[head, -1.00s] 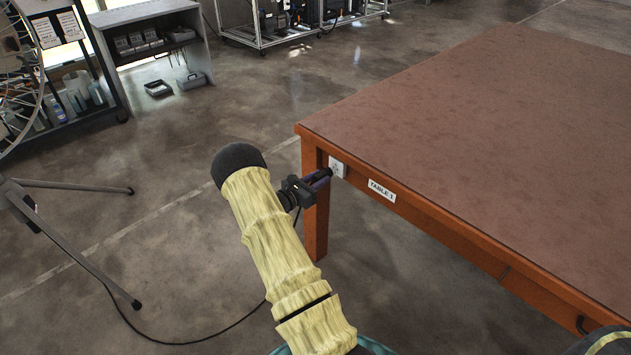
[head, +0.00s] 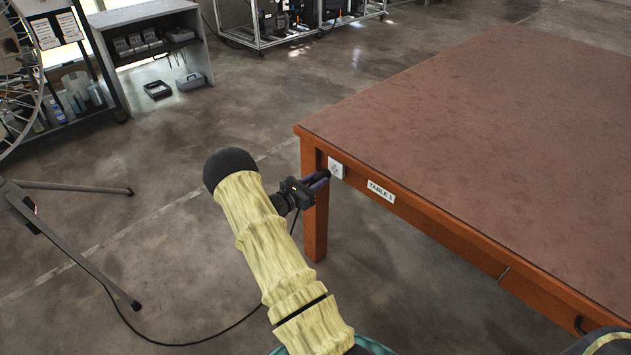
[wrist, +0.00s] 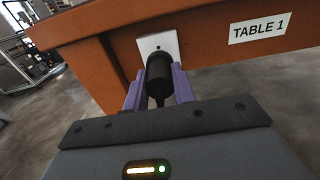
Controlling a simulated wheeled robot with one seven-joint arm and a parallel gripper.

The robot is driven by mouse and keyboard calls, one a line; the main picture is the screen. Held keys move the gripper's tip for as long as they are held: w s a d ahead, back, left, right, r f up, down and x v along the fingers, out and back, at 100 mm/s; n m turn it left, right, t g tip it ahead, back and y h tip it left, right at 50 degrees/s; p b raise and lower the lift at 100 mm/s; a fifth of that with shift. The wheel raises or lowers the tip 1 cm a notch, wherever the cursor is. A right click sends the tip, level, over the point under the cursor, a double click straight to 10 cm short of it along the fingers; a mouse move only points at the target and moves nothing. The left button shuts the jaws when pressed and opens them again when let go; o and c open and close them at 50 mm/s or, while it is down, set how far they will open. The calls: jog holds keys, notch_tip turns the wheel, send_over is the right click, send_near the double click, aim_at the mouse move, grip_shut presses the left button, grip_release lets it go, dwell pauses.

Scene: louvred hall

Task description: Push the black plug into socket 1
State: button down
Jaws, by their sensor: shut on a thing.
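The black plug (wrist: 159,76) is gripped between the purple fingers of my gripper (wrist: 158,88), which is shut on it. The plug points at the white plate of socket 1 (wrist: 168,42), covering its lower part in the wrist view. In the head view the socket plate (head: 336,168) sits on the table's front edge near the left corner. My gripper (head: 320,181) is just left of it there. The plug's front looks a little short of the plate; whether it touches is unclear. The plug's contacts are hidden.
The brown table (head: 470,130) fills the right side, with a "TABLE 1" label (head: 381,191) right of the socket. Its leg (head: 314,225) stands just below my gripper. A black cable (head: 190,342) lies on the floor. A tripod (head: 75,250) stands at left.

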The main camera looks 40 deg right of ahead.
aim_at(323, 176)
jog(key=shift+d, duration=0.4)
jog(key=shift+d, duration=0.35)
jog(key=shift+d, duration=0.35)
jog(key=shift+w+d, duration=0.1)
jog(key=shift+d, duration=0.25)
jog(key=c, duration=1.1)
grip_release()
